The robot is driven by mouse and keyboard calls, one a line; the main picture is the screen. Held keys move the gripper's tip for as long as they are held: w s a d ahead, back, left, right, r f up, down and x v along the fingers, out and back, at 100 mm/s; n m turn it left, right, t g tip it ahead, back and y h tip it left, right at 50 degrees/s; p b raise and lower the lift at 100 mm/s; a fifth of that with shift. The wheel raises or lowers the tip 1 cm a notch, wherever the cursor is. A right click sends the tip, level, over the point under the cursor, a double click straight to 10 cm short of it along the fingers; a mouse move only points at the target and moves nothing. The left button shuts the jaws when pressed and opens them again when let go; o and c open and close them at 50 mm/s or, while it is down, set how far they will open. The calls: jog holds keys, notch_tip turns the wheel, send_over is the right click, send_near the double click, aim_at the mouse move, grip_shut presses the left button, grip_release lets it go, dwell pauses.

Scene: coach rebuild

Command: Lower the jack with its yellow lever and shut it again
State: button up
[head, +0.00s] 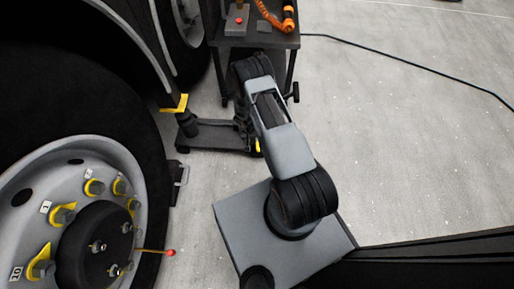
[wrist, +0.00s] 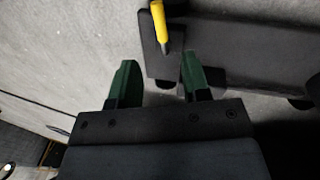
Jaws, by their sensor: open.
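The jack (head: 208,135) stands on the floor beside the coach wheel in the head view, low and dark. A small yellow part, likely its lever (head: 257,146), shows at its right end, partly behind my arm. In the wrist view the yellow lever (wrist: 160,24) rises from a dark plate of the jack (wrist: 152,58). My gripper (wrist: 158,78) is open and empty, with its two green fingers apart. The lever lies just beyond the fingertips, roughly in line with the gap, and does not appear to be between them. In the head view my arm hides the gripper.
A large coach wheel (head: 35,180) with yellow nut markers fills the left. A red-tipped rod (head: 171,252) sticks out from it. A dark cart (head: 255,42) with tools stands behind the jack. A black cable (head: 400,62) crosses the floor; the floor at right is otherwise clear.

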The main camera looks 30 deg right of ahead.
aim_at(257, 146)
jog(key=f+b, duration=0.1)
jog(key=f, duration=0.2)
jog(key=d+f+b, duration=0.1)
jog(key=f, duration=0.2)
jog(key=f+b, duration=0.1)
jog(key=f, duration=0.2)
jog(key=shift+s+d+f, duration=0.2)
jog(key=shift+s+d, duration=0.15)
grip_shut()
